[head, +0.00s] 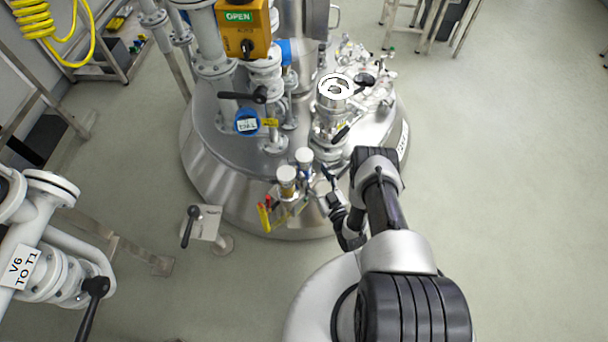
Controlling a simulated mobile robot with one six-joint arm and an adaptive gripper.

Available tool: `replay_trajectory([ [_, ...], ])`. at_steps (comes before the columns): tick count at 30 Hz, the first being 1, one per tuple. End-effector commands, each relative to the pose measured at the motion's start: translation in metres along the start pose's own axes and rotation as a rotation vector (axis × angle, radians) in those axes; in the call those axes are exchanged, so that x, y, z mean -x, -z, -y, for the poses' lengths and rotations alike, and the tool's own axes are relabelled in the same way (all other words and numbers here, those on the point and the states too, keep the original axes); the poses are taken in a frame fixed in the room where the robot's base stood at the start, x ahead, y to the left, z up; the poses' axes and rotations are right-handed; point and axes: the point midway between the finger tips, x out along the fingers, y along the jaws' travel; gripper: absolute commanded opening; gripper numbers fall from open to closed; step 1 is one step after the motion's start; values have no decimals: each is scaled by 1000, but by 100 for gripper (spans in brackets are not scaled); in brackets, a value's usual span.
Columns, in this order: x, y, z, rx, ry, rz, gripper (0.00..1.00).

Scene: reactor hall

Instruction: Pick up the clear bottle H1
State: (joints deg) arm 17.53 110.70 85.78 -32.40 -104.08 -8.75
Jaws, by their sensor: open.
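I cannot make out a clear bottle marked H1 in the head view. Two small upright cylinders with pale tops, the left one (287,178) and the right one (304,160), stand at the near edge of the steel vessel; no label on them is readable. My gripper (331,186) is small and dark, just right of these cylinders and partly hidden by my arm. Its jaws are open, and I see nothing held between them.
The steel vessel (212,165) carries pipes, valves and a yellow OPEN indicator (241,28). A glass-topped fitting (333,108) stands on its lid. White piping marked V6 TO T1 (20,268) is at lower left. The floor (500,190) on the right is clear.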

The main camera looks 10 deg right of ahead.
Motion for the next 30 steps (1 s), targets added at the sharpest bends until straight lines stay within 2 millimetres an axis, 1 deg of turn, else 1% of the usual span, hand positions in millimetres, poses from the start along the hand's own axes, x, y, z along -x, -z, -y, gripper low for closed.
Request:
replay_trajectory([
  [1, -11, -1, 1, 2, 3, -2, 60],
  [3, -21, -1, 1, 1, 3, -2, 60],
  [6, -30, 0, 0, 1, 1, -1, 60],
  [11, -36, 1, 0, 0, 0, 0, 60],
  [13, -43, 3, 0, 1, 1, -1, 60],
  [18, -67, 8, 0, 2, 2, -2, 60],
  [21, -80, 7, 0, 1, 1, -1, 60],
  [24, -85, 8, 0, 0, 0, 1, 60],
  [29, -85, 9, 0, 0, -1, 1, 60],
  [30, -85, 9, 0, 0, 0, 1, 58],
])
